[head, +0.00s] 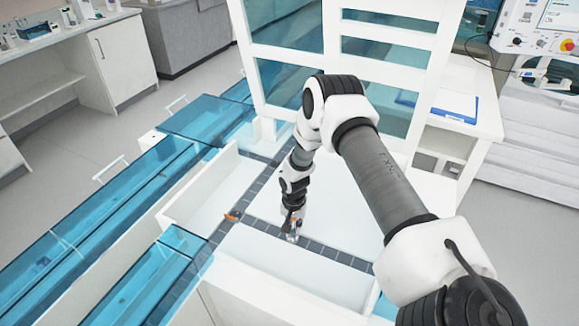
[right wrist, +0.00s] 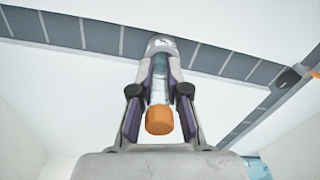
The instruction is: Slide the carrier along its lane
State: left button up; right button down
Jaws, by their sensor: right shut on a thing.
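My right gripper (head: 292,230) reaches down to the dark segmented lane in the head view. In the right wrist view its two fingers (right wrist: 161,72) are shut around a clear tube (right wrist: 159,92) with an orange cap (right wrist: 159,121). The tube stands in a pale grey carrier (right wrist: 162,45), whose base meets the dark lane (right wrist: 103,37). The fingers hide part of the carrier and tube. In the head view the lane (head: 328,251) runs left to a junction with a second lane (head: 215,234). My left gripper is not in view.
A small orange and dark piece (head: 232,216) sits at the lane junction, left of my gripper. Teal transparent covers (head: 110,210) lie along the left. A white frame with teal panes (head: 285,30) rises behind. White surfaces flank the lane.

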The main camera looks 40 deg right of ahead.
jog(key=shift+s+d+r+p, duration=0.1)
jog(key=shift+s+d+p, duration=0.3)
jog(key=shift+s+p, duration=0.55)
jog(key=shift+s+d+p, duration=0.35)
jog(key=shift+s+p, duration=0.6)
jog(key=shift+s+d+r+p, duration=0.1)
jog(key=shift+s+d+p, duration=0.3)
jog(key=shift+s+p, duration=0.55)
jog(key=shift+s+d+f+p, duration=0.1)
jog(key=shift+s+d+p, duration=0.2)
jog(key=shift+s+p, duration=0.3)
jog(key=shift+s+d+f+p, duration=0.1)
jog(key=shift+s+d+p, duration=0.2)
jog(key=shift+s, duration=0.4)
jog(key=c, duration=1.1)
grip_release()
jog(key=shift+r, duration=0.15)
notch_tip(320, 180, up, 12)
jog(key=shift+f, duration=0.1)
